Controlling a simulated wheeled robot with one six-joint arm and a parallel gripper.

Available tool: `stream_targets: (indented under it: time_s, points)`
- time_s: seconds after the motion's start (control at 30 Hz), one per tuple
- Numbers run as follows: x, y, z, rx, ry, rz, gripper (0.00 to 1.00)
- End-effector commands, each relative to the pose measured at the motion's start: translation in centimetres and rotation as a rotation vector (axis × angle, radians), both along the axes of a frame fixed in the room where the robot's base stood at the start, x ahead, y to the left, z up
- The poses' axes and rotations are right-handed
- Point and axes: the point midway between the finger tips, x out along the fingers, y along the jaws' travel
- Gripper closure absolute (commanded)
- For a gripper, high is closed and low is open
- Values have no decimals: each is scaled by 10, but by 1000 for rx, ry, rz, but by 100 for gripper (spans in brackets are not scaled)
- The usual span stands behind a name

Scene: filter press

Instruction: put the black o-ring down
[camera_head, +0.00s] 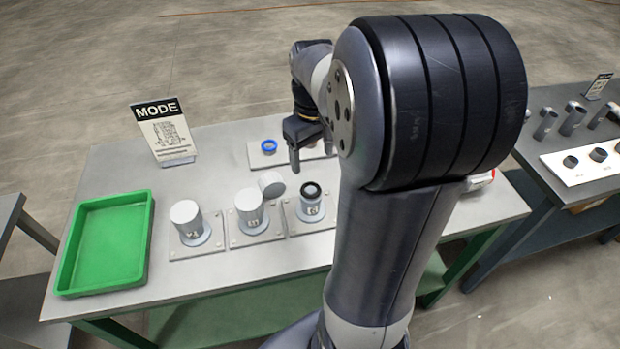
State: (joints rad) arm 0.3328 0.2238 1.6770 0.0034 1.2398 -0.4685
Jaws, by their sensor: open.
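The black o-ring (311,189) sits at the top of the rightmost of three stations on the grey table, around or on its upright cylinder (312,210). My gripper (310,160) is behind and above that station, with its fingers pointing down. It is open, holds nothing that I can see, and is apart from the o-ring. My arm covers part of the view to its right. A blue o-ring (268,146) lies on a pale plate (255,160) behind the stations.
Two capped cylinders (187,217) (250,206) stand left of the o-ring's station, with a tilted round disc (271,184) between. A green tray (106,243) lies empty at the left. A MODE sign (163,130) stands at the back edge. Another table (560,125) is at the right.

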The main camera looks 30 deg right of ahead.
Motion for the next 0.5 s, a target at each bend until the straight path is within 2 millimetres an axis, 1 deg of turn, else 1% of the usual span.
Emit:
stream_targets:
  time_s: [0.3, 0.5]
  points:
    - [0, 0, -46, -3, 7, 7, 30]
    - [1, 0, -58, -3, 5, 5, 30]
